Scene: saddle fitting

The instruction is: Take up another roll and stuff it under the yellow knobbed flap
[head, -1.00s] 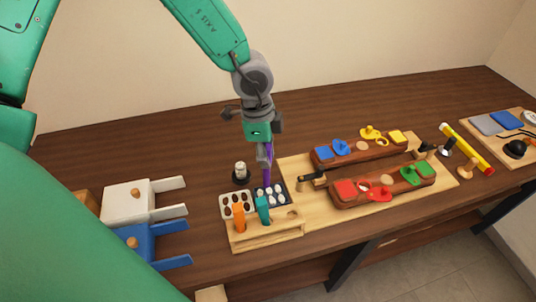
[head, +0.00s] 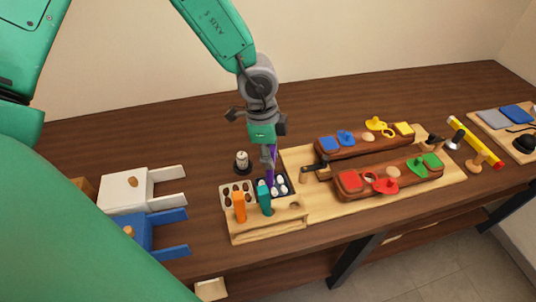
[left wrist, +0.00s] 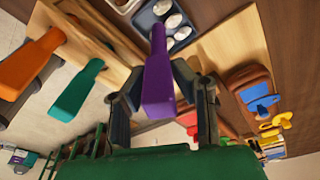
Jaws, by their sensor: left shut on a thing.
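My left gripper (head: 268,148) is shut on a purple-handled tool (head: 272,165), which points down at the dark tray (head: 290,180). The purple handle also shows between the fingers in the left wrist view (left wrist: 158,85). Several white rolls (head: 279,187) lie in the dark tray; the tool and teal handle hide part of it. I cannot tell whether the tool touches a roll. The yellow knobbed flap (head: 376,123) is on the far brown saddle block (head: 350,149), beside a yellow ring (head: 389,132). My right gripper is out of view.
A beige tray (head: 226,189) with brown pieces is left of the dark tray. An orange handle (head: 239,207) and a teal handle (head: 264,199) stand in a wooden rack (head: 270,228) in front. The near saddle block (head: 405,188) has red and green flaps.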

